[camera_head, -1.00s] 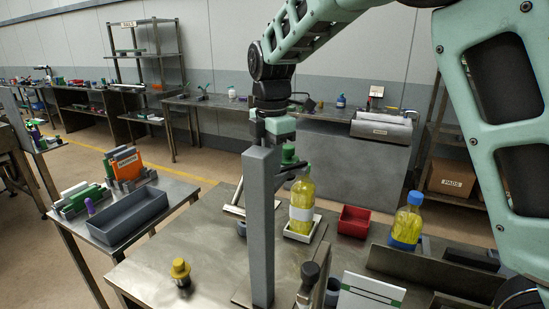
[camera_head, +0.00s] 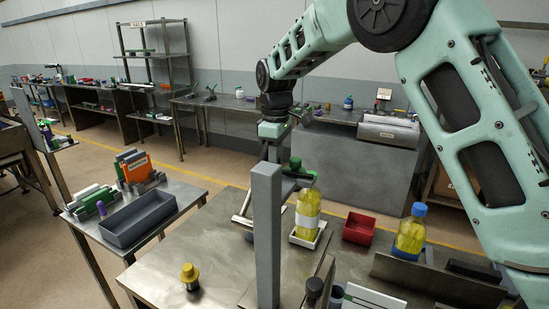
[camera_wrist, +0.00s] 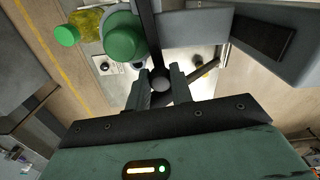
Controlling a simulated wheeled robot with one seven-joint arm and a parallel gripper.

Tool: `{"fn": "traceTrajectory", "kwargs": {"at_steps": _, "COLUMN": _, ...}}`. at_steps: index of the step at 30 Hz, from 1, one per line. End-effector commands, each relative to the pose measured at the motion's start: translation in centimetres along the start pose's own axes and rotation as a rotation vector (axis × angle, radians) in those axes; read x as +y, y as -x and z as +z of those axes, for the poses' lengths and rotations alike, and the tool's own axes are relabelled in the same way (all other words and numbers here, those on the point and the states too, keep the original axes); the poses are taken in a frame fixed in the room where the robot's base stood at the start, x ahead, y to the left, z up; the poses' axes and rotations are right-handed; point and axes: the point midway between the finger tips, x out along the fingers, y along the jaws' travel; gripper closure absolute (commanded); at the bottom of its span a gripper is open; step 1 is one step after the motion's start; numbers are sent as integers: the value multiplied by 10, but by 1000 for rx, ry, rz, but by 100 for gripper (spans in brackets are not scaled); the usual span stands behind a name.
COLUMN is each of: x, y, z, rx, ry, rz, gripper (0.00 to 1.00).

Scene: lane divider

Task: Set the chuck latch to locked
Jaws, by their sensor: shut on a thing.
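A grey upright post (camera_head: 266,240) stands on the steel bench, with a head at its top that carries a green rounded part (camera_head: 296,163). In the wrist view the green part (camera_wrist: 122,38) is beside a dark lever (camera_wrist: 150,25) with a round dark knob (camera_wrist: 160,82) at its end. This lever looks like the chuck latch; no lock marking is readable. My gripper (camera_wrist: 159,88) has its two fingers closed on the knob. In the head view my gripper's fingertips are hidden behind the post.
A yellow-filled bottle (camera_head: 307,212) stands in a white tray below the head. A red bin (camera_head: 358,228), a blue-capped bottle (camera_head: 411,232) and a yellow knobbed object (camera_head: 189,275) are on the bench. A grey tray (camera_head: 138,219) sits on the left table.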

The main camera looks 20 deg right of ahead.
Motion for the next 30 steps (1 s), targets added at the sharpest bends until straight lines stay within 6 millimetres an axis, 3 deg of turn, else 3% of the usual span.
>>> {"fn": "traceTrajectory", "kwargs": {"at_steps": 9, "x": 11, "y": 1, "z": 1, "rx": 1, "ry": -118, "rz": 1, "gripper": 100}}
{"fn": "traceTrajectory", "kwargs": {"at_steps": 25, "x": 14, "y": 1, "z": 1, "rx": 1, "ry": -143, "rz": 2, "gripper": 100}}
{"fn": "traceTrajectory", "kwargs": {"at_steps": 26, "x": 14, "y": 1, "z": 1, "rx": 1, "ry": -143, "rz": 2, "gripper": 75}}
{"fn": "traceTrajectory", "kwargs": {"at_steps": 27, "x": 14, "y": 1, "z": 1, "rx": 1, "ry": -143, "rz": 2, "gripper": 64}}
{"fn": "traceTrajectory", "kwargs": {"at_steps": 28, "x": 14, "y": 1, "z": 1, "rx": 1, "ry": -142, "rz": 2, "gripper": 56}}
{"fn": "traceTrajectory", "kwargs": {"at_steps": 30, "x": 14, "y": 1, "z": 1, "rx": 1, "ry": -142, "rz": 2, "gripper": 56}}
